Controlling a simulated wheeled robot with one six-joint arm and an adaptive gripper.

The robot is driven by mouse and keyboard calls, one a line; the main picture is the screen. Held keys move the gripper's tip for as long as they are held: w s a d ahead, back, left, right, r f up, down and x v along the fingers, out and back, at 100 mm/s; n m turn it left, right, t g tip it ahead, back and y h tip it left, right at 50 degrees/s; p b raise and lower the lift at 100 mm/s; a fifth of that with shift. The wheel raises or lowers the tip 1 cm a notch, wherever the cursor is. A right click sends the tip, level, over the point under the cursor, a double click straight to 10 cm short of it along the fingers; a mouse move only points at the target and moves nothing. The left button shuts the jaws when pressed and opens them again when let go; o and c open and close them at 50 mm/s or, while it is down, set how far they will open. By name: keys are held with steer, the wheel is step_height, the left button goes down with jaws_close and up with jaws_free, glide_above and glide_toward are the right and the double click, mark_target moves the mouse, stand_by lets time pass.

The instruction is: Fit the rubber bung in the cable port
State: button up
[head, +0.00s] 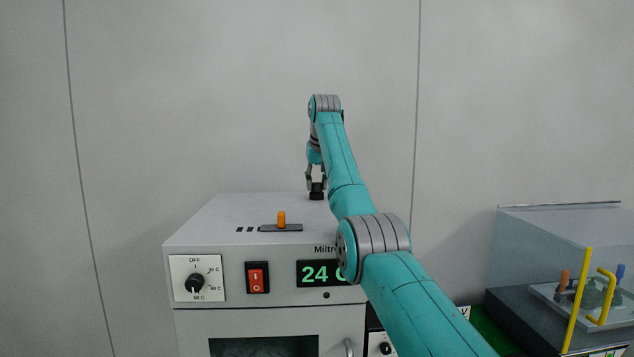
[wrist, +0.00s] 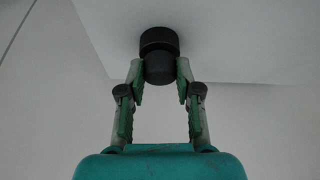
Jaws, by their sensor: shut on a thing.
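My gripper (head: 316,184) points down at the back of the top of the grey oven-like cabinet (head: 215,222). In the wrist view my gripper (wrist: 160,72) is shut on the black rubber bung (wrist: 160,70), with one finger on each side. A wider black round part (wrist: 159,40) lies just beyond the bung, against the pale cabinet top. I cannot tell whether it is the cable port's collar or part of the bung. The port opening is hidden, and how deep the bung sits does not show. In the head view the black part (head: 317,194) is small and low between the fingers.
An orange knob (head: 281,217) stands on a dark plate on the cabinet top, left of my gripper. The front has a dial (head: 195,283), a red switch (head: 257,277) and a display. A clear-lidded unit with a yellow handle (head: 605,297) stands at right.

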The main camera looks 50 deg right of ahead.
steer(key=o, duration=1)
steer(key=shift+f, duration=0.1)
steer(key=v, duration=1.2)
